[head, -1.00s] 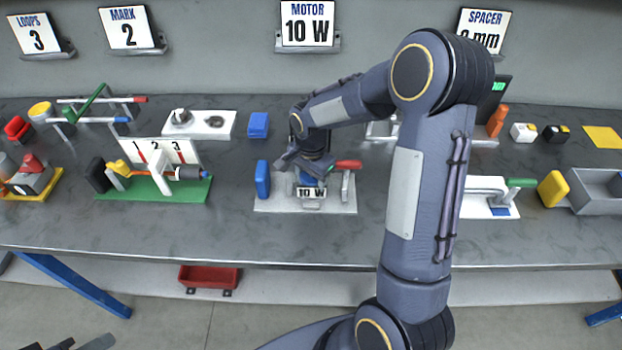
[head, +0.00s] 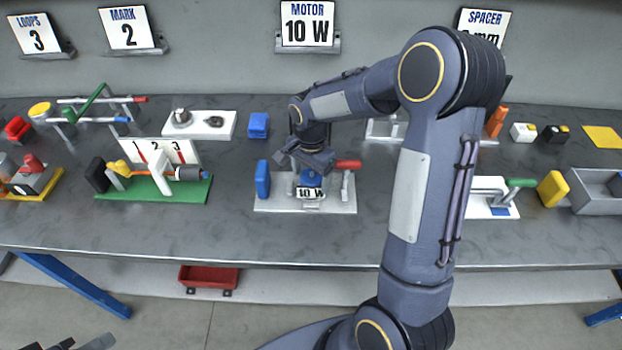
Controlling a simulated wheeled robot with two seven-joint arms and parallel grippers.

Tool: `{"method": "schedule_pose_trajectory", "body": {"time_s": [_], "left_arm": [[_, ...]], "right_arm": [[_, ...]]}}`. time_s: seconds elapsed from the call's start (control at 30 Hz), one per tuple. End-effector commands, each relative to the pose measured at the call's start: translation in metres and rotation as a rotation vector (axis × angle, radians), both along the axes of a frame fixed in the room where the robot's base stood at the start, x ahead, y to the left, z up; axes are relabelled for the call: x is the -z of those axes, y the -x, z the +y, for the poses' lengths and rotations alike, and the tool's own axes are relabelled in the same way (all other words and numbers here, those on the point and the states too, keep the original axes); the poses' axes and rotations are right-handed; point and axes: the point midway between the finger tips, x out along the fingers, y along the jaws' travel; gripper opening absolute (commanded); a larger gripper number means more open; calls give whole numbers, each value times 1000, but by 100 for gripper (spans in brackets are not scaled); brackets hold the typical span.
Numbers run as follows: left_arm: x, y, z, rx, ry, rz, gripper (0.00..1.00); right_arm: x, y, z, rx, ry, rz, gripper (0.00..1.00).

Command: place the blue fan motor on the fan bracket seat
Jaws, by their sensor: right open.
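The fan bracket base is a light grey plate (head: 275,203) at the middle of the bench, with a "10 W" label (head: 310,193) at its front. A blue motor (head: 312,179) shows just behind and above the label, at the seat; I cannot tell if it is fully down. My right gripper (head: 313,168) is open, pointing down just above the motor, and partly hides it and the seat. A taller blue block (head: 263,179) stands on the plate's left end. A red-handled clamp (head: 348,165) stands on its right. My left gripper (head: 85,343) is only partly visible at the bottom left corner.
Another blue block (head: 258,125) lies behind the bracket. A green fixture (head: 140,190) with numbered marks stands to the left, and a white plate (head: 228,122) behind it. A grey tray (head: 598,190) is at the far right. My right arm hides the bench right of centre.

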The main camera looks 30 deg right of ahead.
Motion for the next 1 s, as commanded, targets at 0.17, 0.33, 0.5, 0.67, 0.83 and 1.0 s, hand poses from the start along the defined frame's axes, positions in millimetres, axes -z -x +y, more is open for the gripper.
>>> {"method": "schedule_pose_trajectory", "body": {"time_s": [0.17, 0.33, 0.5, 0.67, 0.83, 1.0], "left_arm": [[0, 0, 0, 0, 0, 0, 36], [-1, 0, 0, 0, 0, 0, 36], [-1, 0, 0, 0, 0, 0, 36], [-1, 0, 0, 0, 0, 0, 36], [-1, 0, 0, 0, 0, 0, 36], [-1, 0, 0, 0, 0, 0, 36]], "right_arm": [[-42, -1, 0, -1, -1, -7, 75], [-75, 0, 0, 0, -2, -5, 75], [-94, 0, 0, -1, -1, -2, 75], [-110, 14, 1, -56, -28, -29, 75], [-139, 74, 10, -305, -108, -165, 75], [-151, 149, 34, -637, -135, -370, 75]]}}
